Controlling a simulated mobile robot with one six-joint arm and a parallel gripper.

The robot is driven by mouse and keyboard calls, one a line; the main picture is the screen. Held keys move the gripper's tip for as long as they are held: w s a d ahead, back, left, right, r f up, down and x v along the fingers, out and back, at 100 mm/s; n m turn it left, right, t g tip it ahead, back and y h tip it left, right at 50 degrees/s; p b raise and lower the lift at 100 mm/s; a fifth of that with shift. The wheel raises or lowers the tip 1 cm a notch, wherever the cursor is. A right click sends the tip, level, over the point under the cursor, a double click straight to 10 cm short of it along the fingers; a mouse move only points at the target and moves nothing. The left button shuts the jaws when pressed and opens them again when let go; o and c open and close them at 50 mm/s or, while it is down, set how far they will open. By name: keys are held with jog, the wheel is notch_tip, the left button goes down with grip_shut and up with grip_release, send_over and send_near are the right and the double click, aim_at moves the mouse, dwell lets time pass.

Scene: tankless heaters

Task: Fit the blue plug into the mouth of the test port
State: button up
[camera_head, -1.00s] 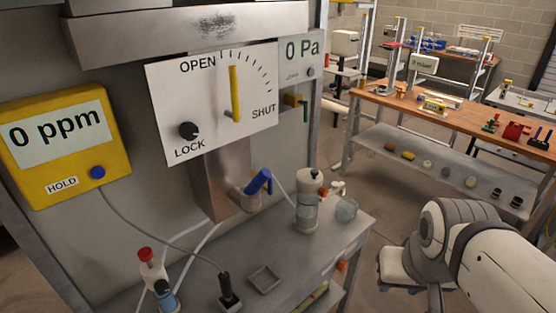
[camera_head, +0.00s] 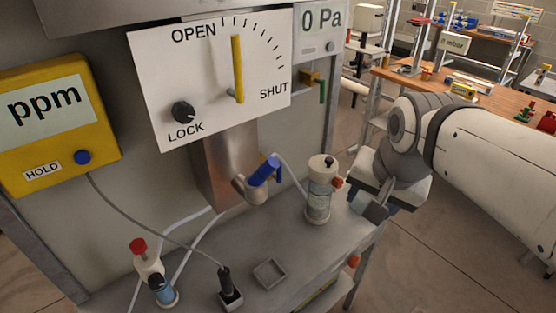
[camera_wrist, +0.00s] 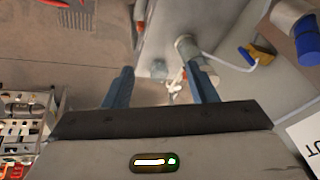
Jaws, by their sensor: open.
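A blue cylindrical piece (camera_head: 264,170) sits at the end of a metal elbow (camera_head: 246,188) below the dial panel. It also shows at the upper right of the wrist view (camera_wrist: 307,45). I cannot tell whether this is the plug, and no test port is labelled. A smaller blue part (camera_head: 164,290) is on the red-capped fitting at the lower left. My gripper (camera_head: 372,204) hangs by the bench's right edge, right of the white canister (camera_head: 320,190). In the wrist view, my gripper (camera_wrist: 161,86) has its fingers apart, with nothing held between them.
The grey bench (camera_head: 225,265) carries a small square tray (camera_head: 270,274) and a black probe (camera_head: 229,290). The yellow meter (camera_head: 103,155) and dial panel (camera_head: 145,80) stand behind it. A wooden workbench (camera_head: 410,85) is at the back right. Open floor lies at right.

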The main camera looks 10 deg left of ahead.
jog(key=w+a+r+m+y+b, duration=0.1)
jog(key=w+a+r+m+b, duration=0.2)
jog(key=a, duration=0.6)
notch_tip(320, 180, up, 3)
jog(key=m+y, duration=0.1)
jog(key=m, duration=0.2)
send_over(270, 162)
jog(key=s+d, duration=0.1)
jog(key=s, duration=0.1)
jog(key=shift+w+d+f, duration=0.1)
jog(key=shift+w+f, duration=0.1)
jog(key=shift+m, duration=0.4)
jog(key=x, duration=0.7)
jog(key=shift+d+f+p, duration=0.1)
jog(key=shift+f+p, duration=0.25)
grip_shut()
